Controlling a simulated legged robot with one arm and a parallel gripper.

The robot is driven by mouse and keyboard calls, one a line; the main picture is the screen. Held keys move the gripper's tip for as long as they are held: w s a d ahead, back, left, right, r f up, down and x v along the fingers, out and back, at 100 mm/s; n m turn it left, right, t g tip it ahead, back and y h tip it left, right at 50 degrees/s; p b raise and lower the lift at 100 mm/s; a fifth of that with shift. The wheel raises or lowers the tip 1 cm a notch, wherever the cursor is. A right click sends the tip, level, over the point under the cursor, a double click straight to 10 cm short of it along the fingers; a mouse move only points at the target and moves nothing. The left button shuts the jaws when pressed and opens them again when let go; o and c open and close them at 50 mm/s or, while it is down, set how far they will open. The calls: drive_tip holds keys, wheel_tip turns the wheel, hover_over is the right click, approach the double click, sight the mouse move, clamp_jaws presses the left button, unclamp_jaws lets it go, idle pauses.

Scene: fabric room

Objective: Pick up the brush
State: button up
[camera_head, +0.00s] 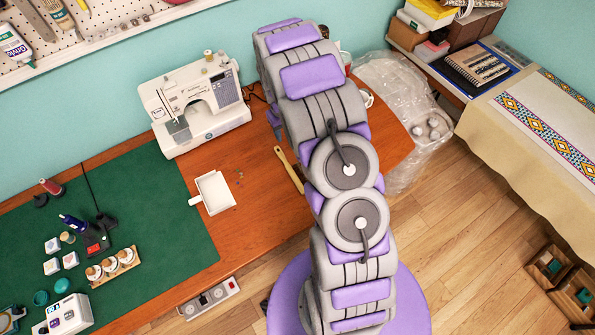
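The brush (289,169) lies on the brown wooden table, in the middle of the head view. Its light wooden handle shows; its lower right end is hidden behind my arm. My purple and grey arm rises through the middle of the view and covers what is behind it. A small purple part at the arm's left edge, perhaps of my gripper (274,118), shows above the brush handle. The fingers are mostly hidden, so I cannot tell whether they are open or hold anything.
A white dustpan (214,192) lies left of the brush, with small bits beside it. A sewing machine (194,103) stands behind. A green cutting mat (150,210) with small items covers the table's left. Clear plastic wrap (396,82) lies right of my arm.

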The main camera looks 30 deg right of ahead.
drive_tip(key=a+f, duration=0.2)
drive_tip(key=a, duration=0.1)
drive_tip(key=b, duration=0.1)
hover_over(287, 162)
drive_tip(key=d, duration=0.1)
wheel_tip(287, 162, down, 9)
drive_tip(key=shift+s+f, duration=0.1)
drive_tip(key=shift+f, duration=0.4)
drive_tip(key=shift+a+f, duration=0.15)
drive_tip(key=shift+a, duration=0.1)
drive_tip(key=a+f+b, duration=0.1)
drive_tip(key=a+f, duration=0.1)
drive_tip(key=shift+a+f, duration=0.3)
drive_tip(key=shift+d+f, duration=0.2)
drive_tip(key=shift+f, duration=0.3)
drive_tip(key=shift+d+f, duration=0.2)
drive_tip(key=shift+f, duration=0.3)
drive_tip(key=shift+d, duration=0.7)
drive_tip(key=shift+o, duration=0.5)
drive_tip(key=shift+a, duration=0.7)
drive_tip(key=c, duration=0.7)
drive_tip(key=shift+d, duration=0.35)
drive_tip(key=c, duration=0.4)
drive_tip(key=shift+d, duration=0.2)
clamp_jaws()
